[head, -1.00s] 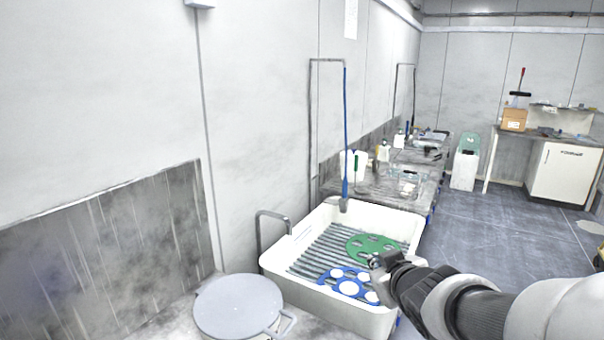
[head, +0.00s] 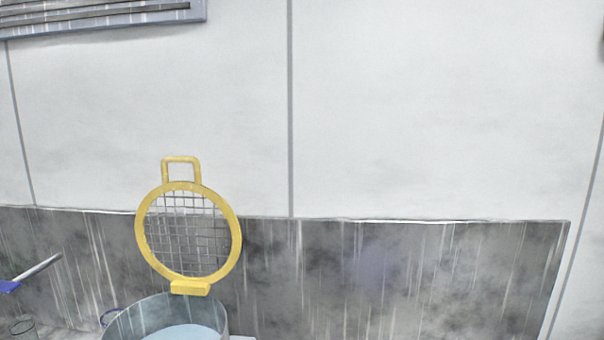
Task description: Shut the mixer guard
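The mixer guard (head: 238,232) is a round yellow ring with a wire grid and a yellow loop handle on top. It stands upright, raised open, on a yellow hinge block (head: 190,287) at the back rim of the mixer tub (head: 212,312). The tub is a grey round vessel with pale blue content, cut off by the bottom edge of the head view. My gripper is not in the head view now.
A grey stained splash panel (head: 400,275) runs along the wall behind the tub. A louvred grille (head: 100,14) is on the wall at the upper left.

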